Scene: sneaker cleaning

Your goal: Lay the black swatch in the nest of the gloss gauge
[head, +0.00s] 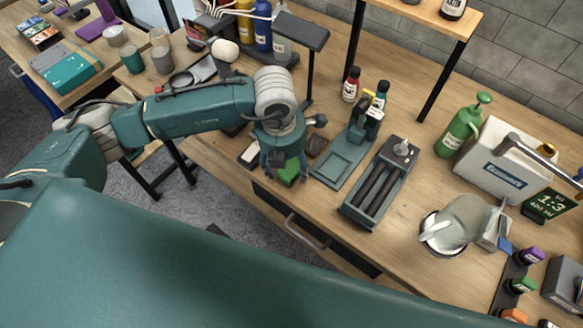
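My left gripper (285,169) points down near the table's front edge, left of the grey-green device with a flat recessed bed (340,166) and an upright head, which looks like the gloss gauge. A bright green block (288,171) shows at the fingertips. I cannot tell whether the fingers grip it or stand around it. A small dark piece (317,146) lies between my gripper and the device. It may be the black swatch, but it is too small to be sure. The device's bed looks empty. My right gripper is not in view.
A grey tray with dark rollers (375,187) stands right of the device. A black lamp stand (308,75) rises behind my gripper. A pale-and-dark item (250,153) lies left of it.

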